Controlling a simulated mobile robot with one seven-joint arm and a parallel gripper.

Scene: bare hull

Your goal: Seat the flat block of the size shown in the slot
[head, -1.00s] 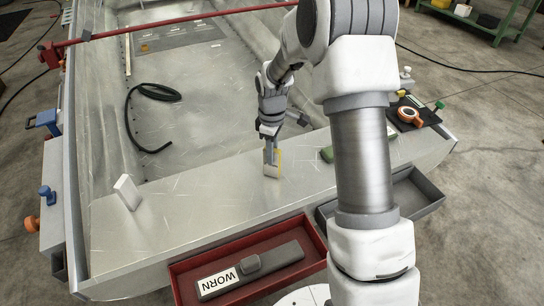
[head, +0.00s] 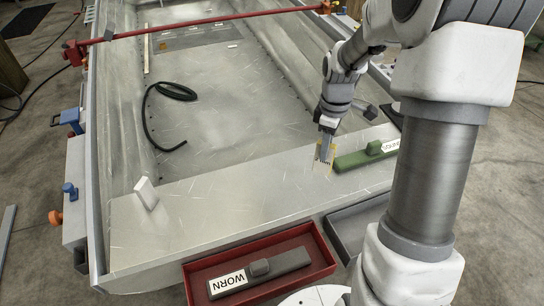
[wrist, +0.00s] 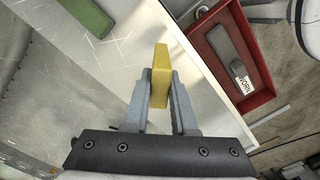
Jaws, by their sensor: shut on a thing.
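My gripper (head: 326,150) is over the bare metal ledge, left of a green block with a handle and label (head: 365,156). In the wrist view my gripper (wrist: 160,92) is shut on a yellow flat block (wrist: 160,72), which stands upright between the fingertips. In the head view only a pale, yellow-edged patch with a dark striped mark shows at the fingertips. I cannot tell whether it touches the ledge. The green block also shows in the wrist view (wrist: 87,17). I cannot make out a slot.
A red tray (head: 327,259) holds a grey block labelled WORN (head: 258,272). A dark grey tray (head: 345,222) is beside it. A small white upright piece (head: 146,193) stands on the ledge at left. A black hose (head: 150,115) lies in the hull. The ledge (head: 230,205) between is clear.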

